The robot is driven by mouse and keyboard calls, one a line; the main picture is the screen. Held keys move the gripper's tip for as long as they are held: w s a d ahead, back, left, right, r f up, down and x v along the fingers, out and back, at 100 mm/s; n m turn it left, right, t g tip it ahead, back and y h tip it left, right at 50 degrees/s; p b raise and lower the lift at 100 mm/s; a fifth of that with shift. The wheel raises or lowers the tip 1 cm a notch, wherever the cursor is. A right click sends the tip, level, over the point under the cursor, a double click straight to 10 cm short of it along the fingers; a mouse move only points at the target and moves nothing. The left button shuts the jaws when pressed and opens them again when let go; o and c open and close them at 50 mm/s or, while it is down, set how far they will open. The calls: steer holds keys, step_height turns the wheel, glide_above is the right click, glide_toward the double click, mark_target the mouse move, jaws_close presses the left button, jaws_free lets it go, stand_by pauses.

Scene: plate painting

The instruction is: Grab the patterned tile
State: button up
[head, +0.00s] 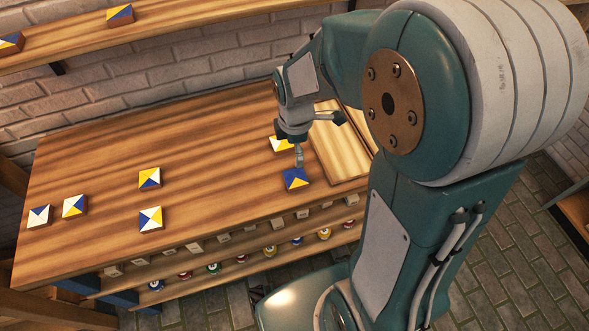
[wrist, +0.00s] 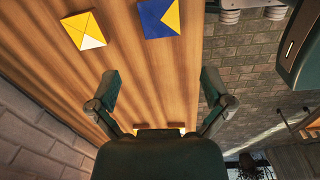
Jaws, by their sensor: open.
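Several square tiles painted in triangles lie on the wooden table (head: 215,140). In the head view, a blue and yellow tile (head: 296,179) lies near the front edge, and a yellow and white tile (head: 281,143) lies behind it, partly hidden by my gripper (head: 316,138). Matching tiles show at the top of the wrist view: yellow and white (wrist: 84,30) at left, blue and yellow (wrist: 159,18) at right. My gripper (wrist: 158,92) is open, its fingers wide apart, with nothing held between them. Whether a fingertip touches a tile is unclear.
More tiles lie on the left half of the table, including one tile (head: 150,178) and another (head: 75,206). A pale board (head: 340,150) lies on the right. A wall shelf (head: 180,20) holds more tiles. Paint jars (head: 213,268) stand below the table's front edge.

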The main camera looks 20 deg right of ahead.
steer(key=f+n, duration=0.1)
steer(key=f, duration=0.1)
glide_above(296, 177)
step_height(296, 177, down, 5)
steer(key=shift+a+r, duration=0.1)
steer(key=shift+d+f, duration=0.25)
steer(key=shift+f, duration=0.3)
step_height(296, 177, down, 4)
steer(key=shift+a+r, duration=0.15)
steer(key=shift+a+f, duration=0.2)
steer(key=shift+f, duration=0.3)
steer(key=shift+d, duration=0.15)
steer(key=c, duration=1)
